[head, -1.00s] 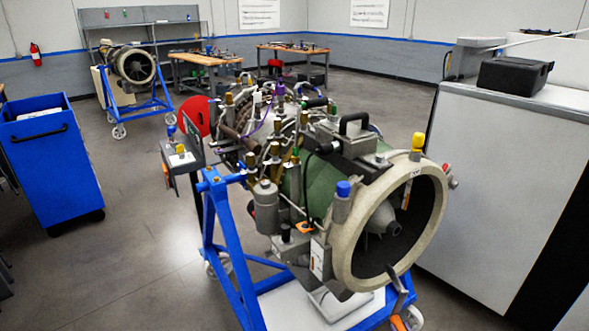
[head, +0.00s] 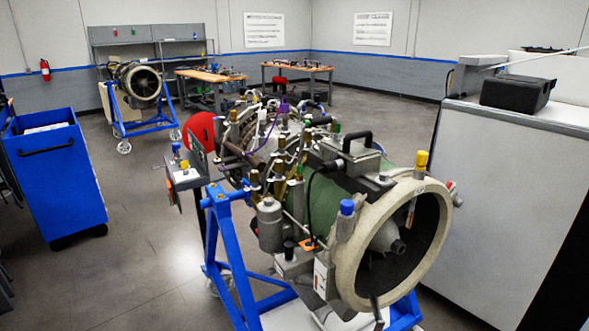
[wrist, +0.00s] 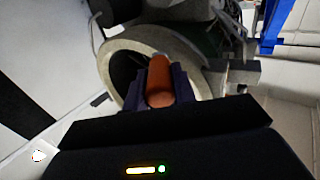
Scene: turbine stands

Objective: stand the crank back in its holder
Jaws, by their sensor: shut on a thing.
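In the wrist view, my gripper (wrist: 162,92) is shut on the orange-brown round grip of the crank (wrist: 160,80), which sits between its two dark fingers. A grey metal bar (wrist: 238,75) shows just beyond the fingers to the right; I cannot tell surely whether it is the crank's arm. The pale front ring of the turbine (wrist: 118,60) is behind the grip. In the head view, a slim grey piece (head: 376,308) at the bottom edge, before the turbine ring, looks like part of the crank. My gripper is out of that view. I cannot pick out the holder.
The turbine (head: 322,205) rests on a blue wheeled stand (head: 228,245). A white cabinet (head: 500,200) with a black box on top (head: 517,92) stands close on the right. A blue cart (head: 58,175) is at left. Open floor (head: 130,250) lies between cart and stand.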

